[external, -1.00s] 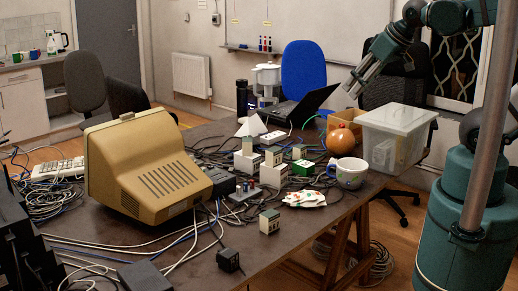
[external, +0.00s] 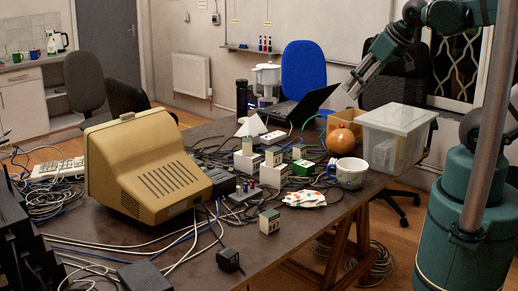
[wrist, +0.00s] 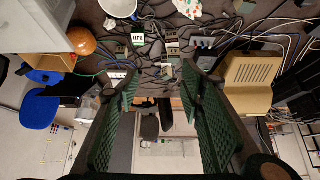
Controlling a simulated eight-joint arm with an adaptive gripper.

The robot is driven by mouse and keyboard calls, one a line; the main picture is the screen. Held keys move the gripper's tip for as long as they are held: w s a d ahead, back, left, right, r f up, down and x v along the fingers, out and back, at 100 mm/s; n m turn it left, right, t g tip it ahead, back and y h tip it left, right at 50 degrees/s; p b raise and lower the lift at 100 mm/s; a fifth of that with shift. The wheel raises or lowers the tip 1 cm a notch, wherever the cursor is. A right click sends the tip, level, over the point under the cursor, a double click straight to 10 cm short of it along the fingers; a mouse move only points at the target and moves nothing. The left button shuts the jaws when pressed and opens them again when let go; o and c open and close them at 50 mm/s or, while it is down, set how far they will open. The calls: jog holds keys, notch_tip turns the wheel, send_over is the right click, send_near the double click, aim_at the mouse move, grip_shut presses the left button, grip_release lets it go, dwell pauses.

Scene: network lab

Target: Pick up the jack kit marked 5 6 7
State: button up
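Several small box-shaped jack kits stand among cables in the middle of the table. They include a pale one (external: 247,146), a white-fronted one (external: 273,157), a green-and-white one (external: 303,168) and one alone nearer the front edge (external: 269,221). Their markings are too small to read in the external view. In the wrist view one white-faced block (wrist: 138,39) carries dark marks that I cannot read for certain. My gripper (external: 357,86) is high above the table's right back side, apart from all the kits. In the wrist view its green fingers (wrist: 160,76) are wide apart with nothing between them.
A beige monitor (external: 145,165) fills the left. A laptop (external: 302,108) is at the back. Cables cover much of the table.

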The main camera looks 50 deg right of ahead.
dwell(0.4)
jog(key=n+g+b, duration=0.6)
jog(key=n+g, duration=0.1)
jog(key=n, duration=1)
send_over(270, 213)
notch_tip(270, 213, down, 31)
jog(key=shift+w+d+r, duration=0.1)
jog(key=shift+d, duration=0.05)
jog(key=shift+a+f, duration=0.2)
jog(key=shift+f, duration=0.1)
jog(key=shift+f, duration=0.1)
jog(key=shift+f+b, duration=0.3)
jog(key=shift+f, duration=0.9)
jog(key=shift+f, duration=0.1)
